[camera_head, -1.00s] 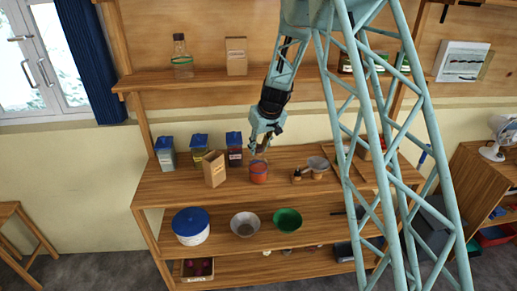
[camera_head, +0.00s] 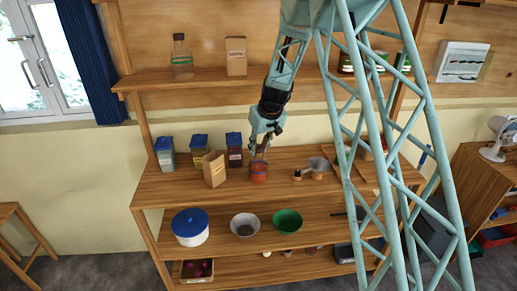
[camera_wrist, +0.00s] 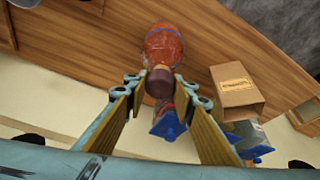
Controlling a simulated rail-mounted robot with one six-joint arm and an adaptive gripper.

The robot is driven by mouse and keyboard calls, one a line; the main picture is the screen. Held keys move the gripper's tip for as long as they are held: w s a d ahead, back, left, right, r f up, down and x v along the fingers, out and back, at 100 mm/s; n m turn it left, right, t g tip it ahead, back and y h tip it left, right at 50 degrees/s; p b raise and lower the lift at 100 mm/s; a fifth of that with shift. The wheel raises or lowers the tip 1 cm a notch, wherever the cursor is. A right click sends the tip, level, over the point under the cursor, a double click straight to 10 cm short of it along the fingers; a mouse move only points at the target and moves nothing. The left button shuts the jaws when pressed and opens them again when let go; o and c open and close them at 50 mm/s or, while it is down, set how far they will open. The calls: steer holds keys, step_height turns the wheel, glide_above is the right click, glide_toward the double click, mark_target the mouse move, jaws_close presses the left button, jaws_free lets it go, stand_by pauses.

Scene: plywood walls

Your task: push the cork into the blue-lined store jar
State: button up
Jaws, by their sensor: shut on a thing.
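A brown cork (camera_wrist: 160,83) sits between my fingertips in the wrist view. My gripper (camera_wrist: 158,88) is shut on it; it also shows in the head view (camera_head: 260,150), straight above the store jar. The glass store jar (camera_head: 259,173), with red-orange contents, stands on the top of the shelf unit. In the wrist view the jar (camera_wrist: 163,45) lies just beyond the cork, and the cork overlaps its near end. I cannot tell whether cork and jar touch.
Blue-lidded jars (camera_head: 234,150) and a brown paper box (camera_head: 214,169) stand left of the jar. A small dark-topped bottle (camera_head: 297,174) and a grey funnel-like bowl (camera_head: 318,167) stand to its right. An upper shelf (camera_head: 210,78) runs behind my arm.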

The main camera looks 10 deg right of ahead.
steer(key=shift+s+f, duration=0.5)
steer(key=shift+f, duration=0.35)
steer(key=o, duration=0.8)
steer(key=shift+w+f, duration=0.15)
steer(key=shift+w+r, duration=0.25)
steer(key=shift+r, duration=0.15)
steer(key=shift+o, duration=0.7)
steer(key=o, duration=0.5)
steer(key=shift+w, duration=0.1)
steer(key=shift+o, duration=0.2)
steer(key=shift+r, duration=0.3)
steer(key=shift+r+p, duration=1.65)
steer(key=shift+r, duration=2.15)
